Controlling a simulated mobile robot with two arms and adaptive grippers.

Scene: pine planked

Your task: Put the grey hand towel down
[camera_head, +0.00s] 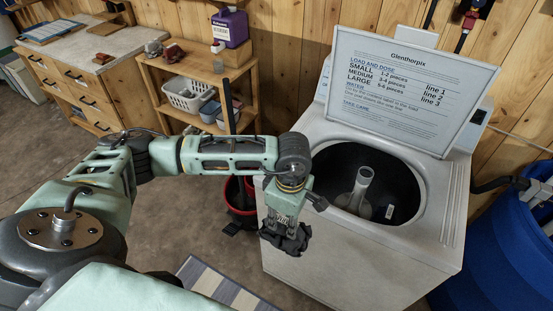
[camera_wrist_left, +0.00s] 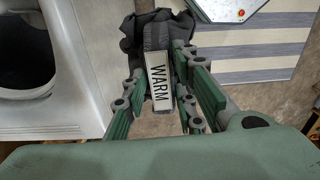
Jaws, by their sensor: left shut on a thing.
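The grey hand towel (camera_head: 287,240) is a dark, bunched cloth hanging at my left gripper (camera_head: 286,222). My left gripper is shut on it, beside the left front of the washing machine (camera_head: 340,255) and outside its tub. In the left wrist view the towel (camera_wrist_left: 130,42) shows dark and crumpled beyond the fingers of the left gripper (camera_wrist_left: 160,65). My right gripper is not in view.
The washer's lid (camera_head: 410,85) stands open above the tub with its central post (camera_head: 358,190). A red bucket (camera_head: 240,215) stands on the floor behind my arm. A striped mat (camera_head: 215,285) lies in front. A wooden shelf (camera_head: 190,65) and a blue barrel (camera_head: 500,250) flank the washer.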

